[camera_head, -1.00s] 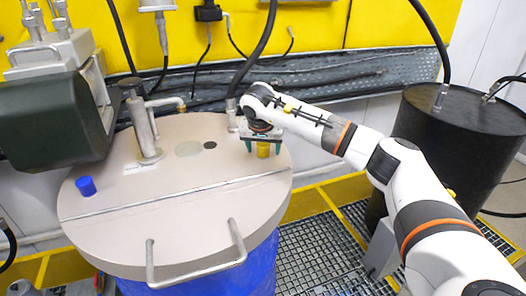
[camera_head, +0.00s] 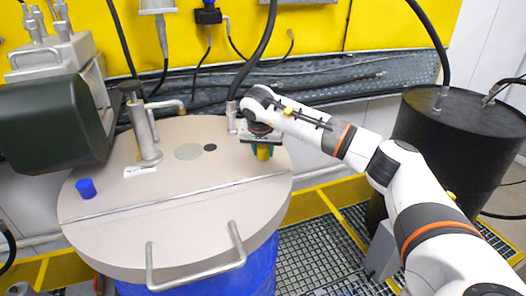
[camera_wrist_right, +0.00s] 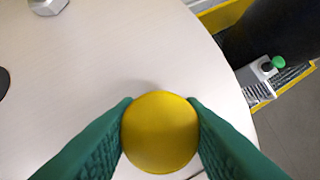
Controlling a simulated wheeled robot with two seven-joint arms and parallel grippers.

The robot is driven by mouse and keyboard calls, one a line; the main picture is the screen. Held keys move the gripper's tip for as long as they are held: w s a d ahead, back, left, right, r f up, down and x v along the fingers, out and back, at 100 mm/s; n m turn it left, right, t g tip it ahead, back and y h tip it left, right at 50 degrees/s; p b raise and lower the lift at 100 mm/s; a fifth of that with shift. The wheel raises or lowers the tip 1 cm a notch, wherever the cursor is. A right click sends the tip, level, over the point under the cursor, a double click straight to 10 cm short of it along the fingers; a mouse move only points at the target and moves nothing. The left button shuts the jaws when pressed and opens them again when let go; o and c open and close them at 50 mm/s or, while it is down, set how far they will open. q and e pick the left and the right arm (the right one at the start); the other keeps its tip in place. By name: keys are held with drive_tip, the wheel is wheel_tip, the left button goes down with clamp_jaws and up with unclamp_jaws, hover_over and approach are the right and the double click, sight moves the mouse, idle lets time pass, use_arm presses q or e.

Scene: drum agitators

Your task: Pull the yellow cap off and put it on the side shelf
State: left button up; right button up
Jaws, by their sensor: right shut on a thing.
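The yellow cap (camera_head: 264,153) is at the right part of the round beige drum lid (camera_head: 180,235). My right gripper (camera_head: 263,150) reaches down over it, with its green fingers on either side. In the right wrist view the round yellow cap (camera_wrist_right: 160,132) sits between the two green fingers of the right gripper (camera_wrist_right: 161,130), which touch it on both sides. Whether the cap still touches the lid I cannot tell. My left gripper does not show. No side shelf can be made out for certain.
A blue cap (camera_head: 86,188) stands on the lid at the left. A metal pipe fitting (camera_head: 146,130) and a hose rise from the lid's back. A black drum (camera_head: 455,140) stands at the right, above floor grating (camera_head: 318,250).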

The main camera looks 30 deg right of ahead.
drive_tip(key=shift+r, duration=0.1)
drive_tip(key=shift+r+p, duration=2.05)
drive_tip(key=shift+r, duration=0.65)
